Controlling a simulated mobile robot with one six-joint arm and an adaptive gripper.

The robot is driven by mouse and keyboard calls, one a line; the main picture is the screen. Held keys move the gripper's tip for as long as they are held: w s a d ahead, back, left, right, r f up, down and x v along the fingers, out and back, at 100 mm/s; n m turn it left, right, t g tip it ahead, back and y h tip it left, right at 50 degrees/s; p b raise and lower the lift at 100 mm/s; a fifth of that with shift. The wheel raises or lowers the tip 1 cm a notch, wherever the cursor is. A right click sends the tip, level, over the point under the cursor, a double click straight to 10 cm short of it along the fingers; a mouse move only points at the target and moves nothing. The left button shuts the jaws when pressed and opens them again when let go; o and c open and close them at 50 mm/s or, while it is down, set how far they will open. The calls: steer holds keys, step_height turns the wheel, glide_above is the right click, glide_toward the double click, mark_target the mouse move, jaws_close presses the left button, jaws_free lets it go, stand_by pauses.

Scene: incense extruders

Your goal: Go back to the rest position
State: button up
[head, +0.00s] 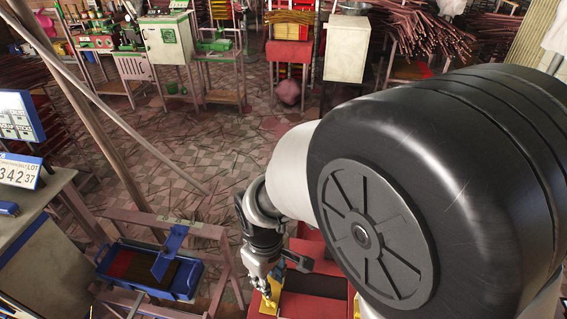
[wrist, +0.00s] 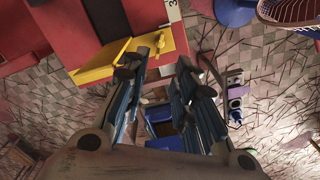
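My gripper (head: 281,272) hangs at the lower middle of the head view, close above a red machine (head: 312,284) with yellow parts (head: 270,297). In the wrist view my gripper (wrist: 163,72) has its two dark fingers spread apart, with nothing held between them. The red machine (wrist: 75,30) and its yellow plate (wrist: 105,62) lie beyond the fingertips at the upper left. I cannot tell whether the left finger touches the plate. Much of the machine is hidden behind my arm in the head view.
A blue tray (head: 134,282) with a blue piece stands on a frame to the left. A counter with a number sign (head: 20,172) is at the far left. A red machine (head: 289,53) and cabinet (head: 167,40) stand at the back. The central tiled floor (head: 205,150) has scattered sticks.

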steer(key=s+d+r+m+t, duration=0.3)
steer(key=d+r+m, duration=0.4)
steer(key=d+r, duration=0.85)
steer(key=s+d+r+m+t, duration=0.1)
steer(key=s+d+r+m, duration=0.2)
steer(key=s+d+m, duration=0.1)
steer(key=shift+s+d+r+t, duration=0.3)
steer(key=shift+s+d, duration=0.35)
steer(key=shift+s, duration=0.45)
